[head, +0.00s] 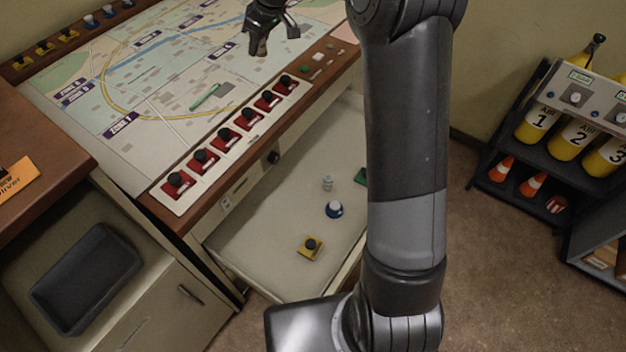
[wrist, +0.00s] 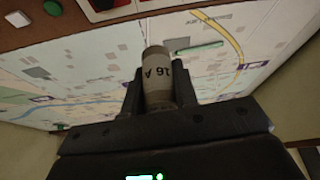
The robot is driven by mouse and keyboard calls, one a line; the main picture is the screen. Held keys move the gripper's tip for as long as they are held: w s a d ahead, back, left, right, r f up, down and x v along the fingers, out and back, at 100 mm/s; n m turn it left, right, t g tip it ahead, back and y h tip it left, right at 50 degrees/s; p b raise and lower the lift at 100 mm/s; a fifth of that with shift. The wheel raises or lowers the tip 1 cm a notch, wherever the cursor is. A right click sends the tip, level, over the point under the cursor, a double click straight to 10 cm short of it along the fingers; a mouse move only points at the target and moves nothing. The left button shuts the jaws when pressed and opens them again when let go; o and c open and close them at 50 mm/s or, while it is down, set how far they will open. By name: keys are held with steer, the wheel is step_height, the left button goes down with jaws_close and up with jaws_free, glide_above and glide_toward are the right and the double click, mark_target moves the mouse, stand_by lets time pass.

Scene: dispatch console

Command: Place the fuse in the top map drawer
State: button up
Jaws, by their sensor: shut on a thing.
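The fuse (wrist: 158,72) is a grey cylinder marked "16 A", seen in the wrist view between my two fingers. My gripper (wrist: 158,90) is shut on it. In the head view my gripper (head: 273,36) is at the top, over the far part of the map console; I cannot make out the fuse clearly there. An open drawer (head: 265,232), pale inside, extends from the console front below the row of red switches. It holds a small grey-white cylinder (head: 327,183), a blue-and-white button (head: 334,210), and a yellow block with a black knob (head: 311,248). My arm hides the drawer's right part.
The map console (head: 160,120) has red switches (head: 226,138) along its front edge. A dark tray (head: 86,278) lies at lower left. A rack (head: 540,150) with yellow cylinders stands at right. The drawer floor has bare room at its left.

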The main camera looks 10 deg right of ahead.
steer(key=s+d+n+g, duration=0.1)
steer(key=s+d+n, duration=0.1)
steer(key=s+d, duration=0.65)
steer(key=s+d+n+y, duration=0.1)
steer(key=s+d, duration=0.3)
steer(key=d, duration=0.9)
steer(key=s+d+n+g, duration=0.1)
steer(key=s+d+n, duration=0.1)
steer(key=s+d, duration=0.6)
glide_above(337, 168)
steer(key=d, duration=0.1)
steer(key=f, duration=3.8)
steer(key=shift+s+d+f, duration=0.1)
steer(key=shift+s+d, duration=0.1)
steer(key=shift+s, duration=0.1)
steer(key=shift+f, duration=2)
steer(key=shift+f, duration=0.15)
steer(key=o, duration=1)
